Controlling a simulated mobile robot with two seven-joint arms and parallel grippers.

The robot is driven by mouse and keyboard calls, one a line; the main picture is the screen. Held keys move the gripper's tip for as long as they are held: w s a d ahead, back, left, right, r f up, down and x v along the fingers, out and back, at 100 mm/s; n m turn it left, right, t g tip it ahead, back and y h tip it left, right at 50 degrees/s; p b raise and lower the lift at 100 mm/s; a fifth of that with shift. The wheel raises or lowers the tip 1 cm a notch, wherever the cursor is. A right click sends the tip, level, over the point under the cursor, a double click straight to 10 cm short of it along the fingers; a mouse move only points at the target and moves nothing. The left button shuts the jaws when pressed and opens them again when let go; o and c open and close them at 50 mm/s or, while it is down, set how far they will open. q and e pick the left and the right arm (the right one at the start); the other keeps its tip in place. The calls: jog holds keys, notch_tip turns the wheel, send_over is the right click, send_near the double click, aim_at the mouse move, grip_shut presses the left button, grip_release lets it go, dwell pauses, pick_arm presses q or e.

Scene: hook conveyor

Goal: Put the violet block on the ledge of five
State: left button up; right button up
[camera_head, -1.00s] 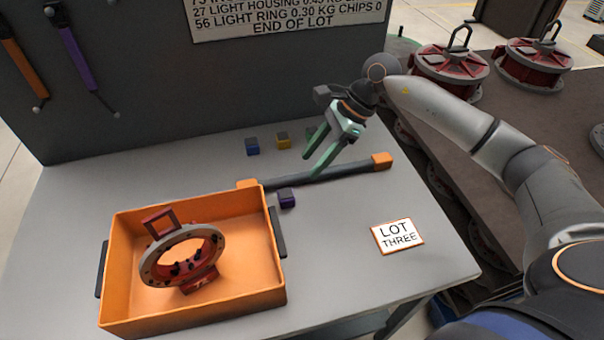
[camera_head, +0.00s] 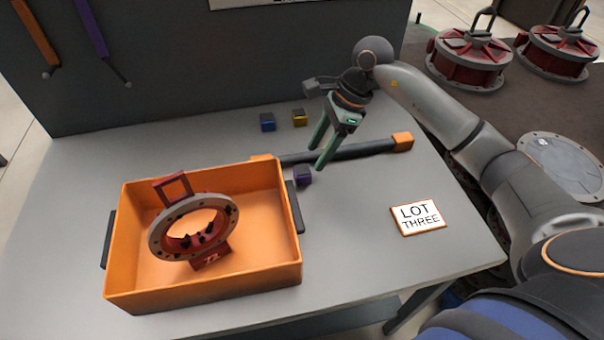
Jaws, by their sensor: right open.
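The violet block (camera_head: 303,176) is a small dark cube on the grey table, just right of the orange bin's back right corner. My right gripper (camera_head: 316,160) has green fingers, which are apart and empty. Its fingertips are close above and behind the violet block, in front of the dark bar. I cannot tell whether they touch anything. No ledge marked five can be made out. My left gripper is not in view.
An orange bin (camera_head: 200,290) holds a red and grey ring part (camera_head: 195,228). A dark bar with orange ends (camera_head: 368,149) lies behind the block. A "LOT THREE" card (camera_head: 418,217) lies at right.

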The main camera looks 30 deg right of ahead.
aim_at(302, 175)
jog(key=x, duration=0.5)
jog(key=shift+s+f, duration=0.1)
jog(key=shift+f, duration=0.1)
grip_shut()
